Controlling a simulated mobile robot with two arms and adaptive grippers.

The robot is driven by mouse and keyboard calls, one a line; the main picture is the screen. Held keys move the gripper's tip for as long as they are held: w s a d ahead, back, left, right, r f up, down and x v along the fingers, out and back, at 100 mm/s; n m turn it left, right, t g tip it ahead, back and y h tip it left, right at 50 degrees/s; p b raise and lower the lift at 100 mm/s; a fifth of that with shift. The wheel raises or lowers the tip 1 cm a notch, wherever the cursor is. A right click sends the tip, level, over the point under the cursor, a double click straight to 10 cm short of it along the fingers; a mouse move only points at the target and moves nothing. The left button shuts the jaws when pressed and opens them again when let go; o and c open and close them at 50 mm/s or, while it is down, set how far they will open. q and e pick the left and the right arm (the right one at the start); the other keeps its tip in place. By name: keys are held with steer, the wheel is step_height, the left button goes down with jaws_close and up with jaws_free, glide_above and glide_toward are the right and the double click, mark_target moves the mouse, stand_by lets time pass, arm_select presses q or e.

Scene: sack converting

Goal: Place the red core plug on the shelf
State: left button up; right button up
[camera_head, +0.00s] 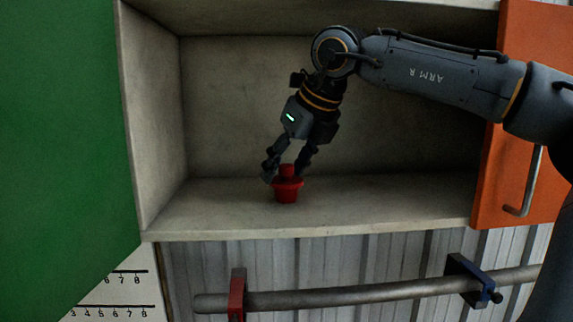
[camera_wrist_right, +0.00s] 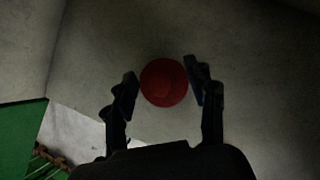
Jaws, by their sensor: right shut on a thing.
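The red core plug (camera_head: 287,191) is a flanged piece with a narrower knob on top, upright at the shelf board. The shelf (camera_head: 390,205) is the pale floor of an open cabinet. My right gripper (camera_head: 284,172) reaches down into the cabinet and is shut on the plug's upper part. Whether the plug's base touches the board is hard to tell. In the right wrist view, the plug (camera_wrist_right: 164,82) shows from above as a red disc between the two fingers (camera_wrist_right: 160,85). My left gripper is not in view.
An orange door (camera_head: 515,130) with a metal handle is at the right, and a green panel (camera_head: 65,120) at the left. A grey bar (camera_head: 350,297) runs below the shelf in red and blue brackets. The shelf is bare around the plug.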

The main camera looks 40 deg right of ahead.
steer(key=o, duration=0.6)
steer(key=shift+f, duration=0.2)
steer(key=o, duration=0.4)
steer(key=shift+o, duration=0.5)
steer(key=shift+w, duration=0.2)
steer(key=shift+s, duration=0.1)
